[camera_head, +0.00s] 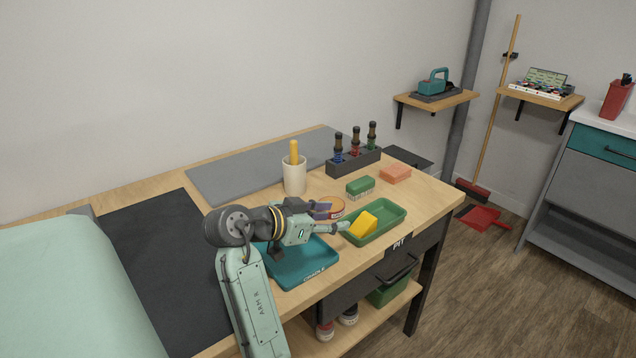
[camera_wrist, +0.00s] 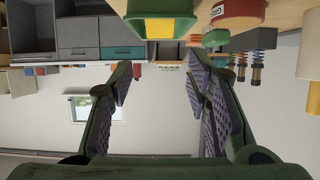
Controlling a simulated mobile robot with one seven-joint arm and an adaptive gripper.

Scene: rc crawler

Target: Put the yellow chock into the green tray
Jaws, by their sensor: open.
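The yellow chock (camera_head: 363,224) is a wedge sitting inside the left end of the green tray (camera_head: 393,228), tilted, with its lower part hidden by the rim. My gripper (camera_head: 336,217) is open just left of the tray, its fingers toward the chock, with no grip on it visible. In the wrist view, my gripper's (camera_wrist: 160,80) fingers are spread with nothing between them. The chock (camera_wrist: 161,27) shows beyond them at the top, against the green tray (camera_wrist: 133,26).
A teal cradle tray (camera_head: 300,268) lies below my gripper. A round red-and-cream tin (camera_head: 331,207) is close behind it. A green brush (camera_head: 360,186), an orange block (camera_head: 396,173), a cream cup (camera_head: 294,178) and a dark rack (camera_head: 355,162) stand farther back.

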